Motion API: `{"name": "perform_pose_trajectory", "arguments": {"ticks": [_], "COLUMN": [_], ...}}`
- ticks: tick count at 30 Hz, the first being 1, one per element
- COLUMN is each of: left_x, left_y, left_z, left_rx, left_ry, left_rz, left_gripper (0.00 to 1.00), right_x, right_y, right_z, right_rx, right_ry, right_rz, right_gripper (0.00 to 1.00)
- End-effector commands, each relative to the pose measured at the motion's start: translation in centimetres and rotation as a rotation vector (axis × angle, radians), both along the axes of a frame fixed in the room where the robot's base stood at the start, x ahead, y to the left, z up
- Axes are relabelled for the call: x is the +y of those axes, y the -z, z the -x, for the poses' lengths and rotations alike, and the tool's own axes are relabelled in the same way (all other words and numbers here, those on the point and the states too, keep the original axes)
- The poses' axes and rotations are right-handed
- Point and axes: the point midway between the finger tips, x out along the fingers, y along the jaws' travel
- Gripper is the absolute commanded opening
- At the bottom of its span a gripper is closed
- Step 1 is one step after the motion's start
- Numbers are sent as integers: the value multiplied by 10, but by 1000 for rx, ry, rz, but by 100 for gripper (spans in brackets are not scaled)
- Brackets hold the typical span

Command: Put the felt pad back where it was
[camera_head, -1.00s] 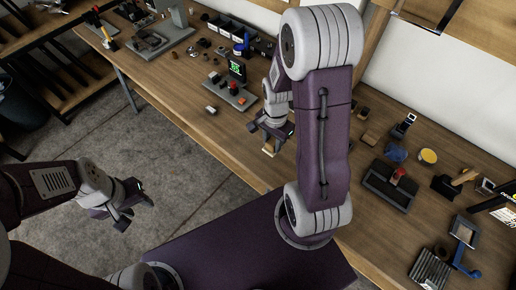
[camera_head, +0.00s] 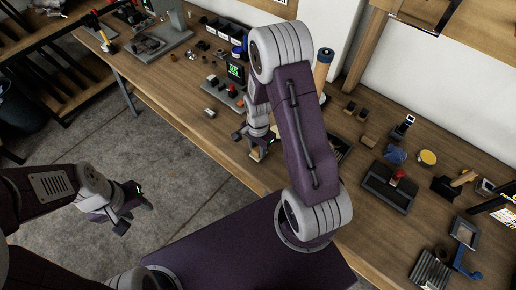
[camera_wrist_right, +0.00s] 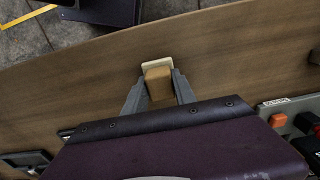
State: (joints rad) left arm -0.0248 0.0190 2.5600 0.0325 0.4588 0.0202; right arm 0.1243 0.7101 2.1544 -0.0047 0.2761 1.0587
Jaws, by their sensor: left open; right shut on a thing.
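My right gripper (camera_head: 254,146) is shut on a tan block with a cream face, which looks like the felt pad (camera_wrist_right: 157,82). In the right wrist view the pad sits between the two grey fingers (camera_wrist_right: 158,90), with its cream end pointing away from the wrist. In the head view the pad (camera_head: 256,154) shows small and pale below the fingers, over the workbench (camera_head: 215,150) close to its front edge. Whether it touches the wood I cannot tell. My left gripper (camera_head: 130,208) is open and empty over the floor, away from the bench.
A grey device with a green display (camera_head: 236,72) stands behind the right gripper. Bare wood surrounds the pad near the front edge.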

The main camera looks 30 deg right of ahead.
Motion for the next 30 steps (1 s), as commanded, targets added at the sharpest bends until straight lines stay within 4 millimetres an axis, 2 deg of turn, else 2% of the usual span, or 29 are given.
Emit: {"name": "perform_pose_trajectory", "arguments": {"ticks": [1, 2, 3, 4, 11, 15, 20, 27, 30], "left_x": [0, 0, 0, 0, 0, 0, 0, 0, 0], "left_y": [2, 2, 1, 1, 1, -2, -4, -9, -10], "left_z": [0, 0, 0, 0, 0, 0, 0, 0, 0], "left_rx": [0, 0, 0, 0, 0, 0, 0, 0, 0], "left_ry": [0, 0, 0, 0, 0, 0, 0, 0, 0], "left_rz": [0, 0, 0, 0, 0, 0, 0, 0, 0], "left_gripper": [41, 41, 41, 41, 41, 41, 41, 41, 41], "right_x": [0, 0, 0, 0, 0, 0, 0, 0, 0], "right_y": [3, 2, 2, 2, 1, -9, -40, -94, -110], "right_z": [0, 0, 0, 0, 0, 0, -2, -1, -1], "right_rx": [0, 0, 0, 0, 1, -1, -6, -6, -4], "right_ry": [0, 0, 0, 0, 0, 0, 0, 0, 0], "right_rz": [0, 0, 0, 0, 0, 0, 1, 1, 0], "right_gripper": [0, 38, 49, 54, 54, 54, 54, 54, 54]}}
